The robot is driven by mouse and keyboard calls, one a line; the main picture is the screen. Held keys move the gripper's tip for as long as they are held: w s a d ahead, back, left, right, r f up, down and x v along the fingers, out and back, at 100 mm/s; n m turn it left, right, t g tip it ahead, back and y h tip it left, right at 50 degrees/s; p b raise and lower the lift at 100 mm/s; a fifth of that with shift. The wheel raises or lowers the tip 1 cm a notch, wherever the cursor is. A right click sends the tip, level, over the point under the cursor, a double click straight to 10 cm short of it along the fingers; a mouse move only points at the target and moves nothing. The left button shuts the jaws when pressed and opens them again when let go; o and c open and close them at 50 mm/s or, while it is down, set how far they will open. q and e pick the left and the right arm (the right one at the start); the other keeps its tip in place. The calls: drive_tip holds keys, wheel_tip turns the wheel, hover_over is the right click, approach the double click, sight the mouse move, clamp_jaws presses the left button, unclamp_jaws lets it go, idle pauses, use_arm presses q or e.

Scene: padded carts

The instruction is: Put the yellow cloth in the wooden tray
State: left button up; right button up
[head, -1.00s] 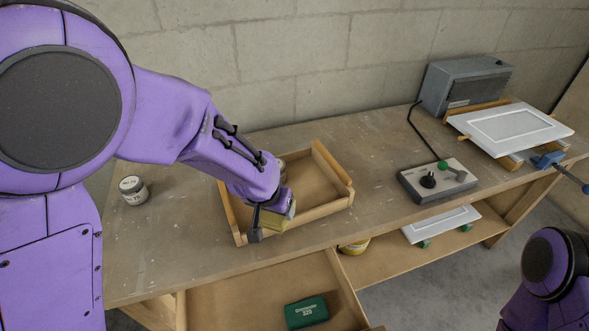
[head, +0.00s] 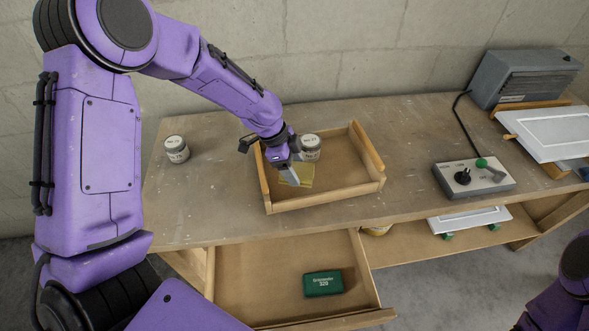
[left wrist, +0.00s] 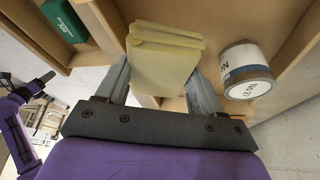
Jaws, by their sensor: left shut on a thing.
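The folded yellow cloth (head: 301,177) is inside the outline of the wooden tray (head: 325,197) on the workbench, at its left part. It fills the middle of the left wrist view (left wrist: 160,65), standing between the fingers. My left gripper (head: 291,169) is shut on the cloth and points down into the tray. I cannot tell whether the cloth touches the tray floor. A grey jar with a white label (head: 310,148) stands in the tray just behind the gripper, and shows right of the cloth in the left wrist view (left wrist: 245,70). My right gripper is not in view.
Another jar (head: 176,149) stands left of the tray. An open drawer (head: 255,290) below the bench holds a green box (head: 323,284). A control box (head: 473,179), a grey machine (head: 525,78) and a white panel (head: 545,135) are to the right. The tray's right half is clear.

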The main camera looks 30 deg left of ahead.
use_arm(q)
drive_tip(key=shift+w+a+f, duration=0.2)
drive_tip(key=shift+a+f, duration=0.2)
drive_tip(key=shift+f, duration=0.2)
drive_tip(key=shift+s+a+f, duration=0.1)
drive_tip(key=shift+a+f, duration=0.05)
drive_tip(key=f+p, duration=0.1)
drive_tip(key=f, duration=0.1)
drive_tip(key=w+f+p, duration=0.1)
drive_tip(key=shift+a+f, duration=0.15)
drive_tip(key=shift+f, duration=0.25)
drive_tip(key=shift+w+f, duration=0.15)
drive_tip(key=shift+f, duration=0.15)
drive_tip(key=shift+s+r, duration=0.15)
drive_tip(key=shift+s, duration=0.1)
drive_tip(key=shift+b, duration=0.3)
drive_tip(key=o, duration=1.1)
drive_tip(key=shift+w+f, duration=0.1)
drive_tip(key=shift+f, duration=0.1)
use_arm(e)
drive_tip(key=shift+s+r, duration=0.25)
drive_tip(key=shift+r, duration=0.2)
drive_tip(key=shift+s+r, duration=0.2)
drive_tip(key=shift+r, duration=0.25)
